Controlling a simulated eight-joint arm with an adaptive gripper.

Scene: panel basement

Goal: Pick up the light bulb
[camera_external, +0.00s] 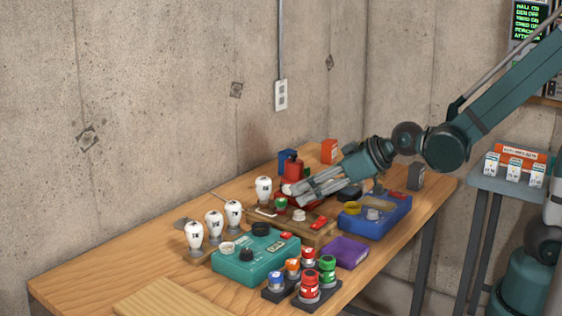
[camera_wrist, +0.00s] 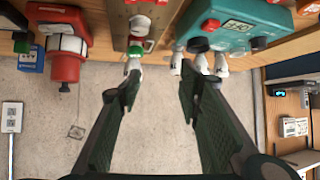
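Several white light bulbs with dark markings stand upright along the wall side of the wooden table. One bulb (camera_external: 263,188) stands apart near my gripper; others, including a nearer bulb (camera_external: 233,213) and the leftmost bulb (camera_external: 194,235), form a row. My gripper (camera_external: 297,193) is above the table, pointing left towards the lone bulb, apart from it. In the wrist view my gripper (camera_wrist: 160,82) is open, with nothing between its fingers. A white bulb (camera_wrist: 133,66) shows just by the left fingertip, partly hidden; other bulbs (camera_wrist: 220,65) show beyond the right finger.
A teal box (camera_external: 255,263) with knobs stands in front of the bulb row. A red device (camera_external: 292,168) stands behind my gripper. A blue box (camera_external: 374,217), purple box (camera_external: 345,252) and coloured knobs (camera_external: 309,287) crowd the front. The left table end is mostly clear.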

